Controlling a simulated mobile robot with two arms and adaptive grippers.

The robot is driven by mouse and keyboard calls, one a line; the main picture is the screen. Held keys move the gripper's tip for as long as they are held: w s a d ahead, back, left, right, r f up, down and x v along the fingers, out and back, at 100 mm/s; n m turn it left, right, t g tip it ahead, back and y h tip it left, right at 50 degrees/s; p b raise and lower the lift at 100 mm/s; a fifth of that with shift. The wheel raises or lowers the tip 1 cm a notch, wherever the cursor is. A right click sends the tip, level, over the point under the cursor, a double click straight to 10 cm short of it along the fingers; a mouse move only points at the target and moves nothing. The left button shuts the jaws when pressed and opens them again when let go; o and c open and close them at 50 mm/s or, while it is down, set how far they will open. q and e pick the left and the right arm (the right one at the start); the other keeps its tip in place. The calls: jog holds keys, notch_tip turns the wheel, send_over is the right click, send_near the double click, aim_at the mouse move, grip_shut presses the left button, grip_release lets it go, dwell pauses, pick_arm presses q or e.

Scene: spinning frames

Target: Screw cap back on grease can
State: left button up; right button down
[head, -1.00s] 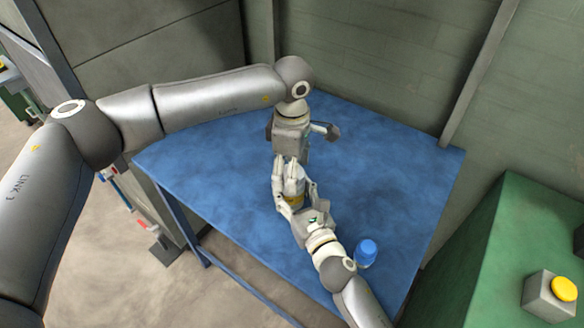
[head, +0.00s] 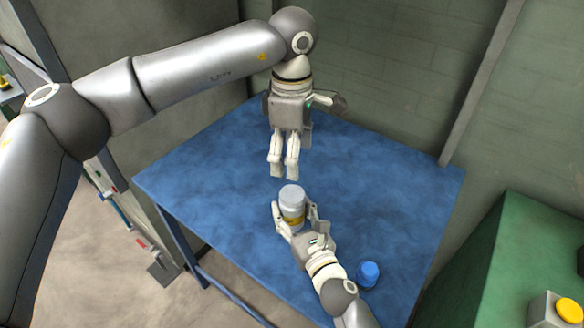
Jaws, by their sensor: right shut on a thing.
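The grease can (head: 292,210) is a small pale cylinder with a yellow band and a light grey top. It stands upright over the blue table, and my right gripper (head: 295,222) is shut around its lower part. I cannot tell whether the grey top is the cap or part of the can. My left gripper (head: 284,172) hangs just above and behind the can, pointing down, clear of it. Its fingers are close together with nothing visible between them, and I cannot tell whether they are fully shut.
A blue cylindrical object (head: 368,274) stands on the blue table (head: 200,185) near its right front edge, beside my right arm. A green surface at the right holds a grey box with a yellow button (head: 570,311). The table's left side is clear. Walls stand behind.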

pick_arm(q)
jog(key=shift+r, duration=0.45)
pick_arm(e)
jog(key=c, duration=0.5)
grip_release()
jog(key=v, duration=1.2)
